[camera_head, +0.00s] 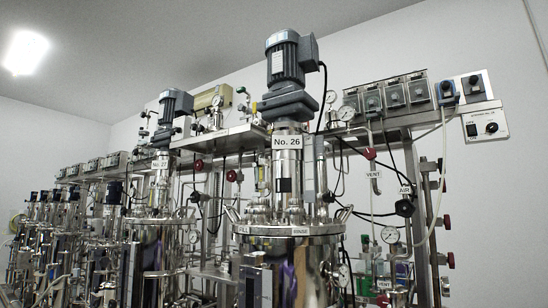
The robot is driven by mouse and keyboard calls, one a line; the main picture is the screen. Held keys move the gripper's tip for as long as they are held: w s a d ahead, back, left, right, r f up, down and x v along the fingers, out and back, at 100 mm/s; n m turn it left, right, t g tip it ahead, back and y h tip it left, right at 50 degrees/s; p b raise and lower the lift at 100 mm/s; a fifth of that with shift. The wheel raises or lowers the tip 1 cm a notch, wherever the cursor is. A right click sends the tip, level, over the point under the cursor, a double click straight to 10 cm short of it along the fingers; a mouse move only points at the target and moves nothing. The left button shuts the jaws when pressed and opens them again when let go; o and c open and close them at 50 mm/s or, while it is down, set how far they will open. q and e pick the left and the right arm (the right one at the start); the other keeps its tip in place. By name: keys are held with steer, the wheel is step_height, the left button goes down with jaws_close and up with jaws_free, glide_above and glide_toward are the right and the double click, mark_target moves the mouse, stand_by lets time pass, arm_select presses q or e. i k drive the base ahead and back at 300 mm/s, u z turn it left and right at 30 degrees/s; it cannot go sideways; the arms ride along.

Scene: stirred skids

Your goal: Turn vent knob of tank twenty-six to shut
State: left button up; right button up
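Tank No. 26 (290,245) is a polished steel vessel in the centre, with a grey motor (286,62) above it and a "No. 26" label (287,142). To its right, a red knob (369,153) sits just above a "VENT" label (372,174) on a steel pipe. A second "VENT" label (384,285) is lower down, with a red knob (382,300) beneath it near the bottom edge. Whether either knob is open or shut is too small to tell. Neither of my grippers is in view.
A black knob (404,208) is by an "AIR" label. A switch box (485,124) is on the right wall. Gauges, pipes and hanging cables crowd the space right of the tank. Tank No. 27 (152,245) and several more tanks stand to the left.

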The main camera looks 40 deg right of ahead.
mark_target(370, 154)
steer(key=u, duration=0.5)
steer(key=i, duration=1.8)
steer(key=z, duration=2.4)
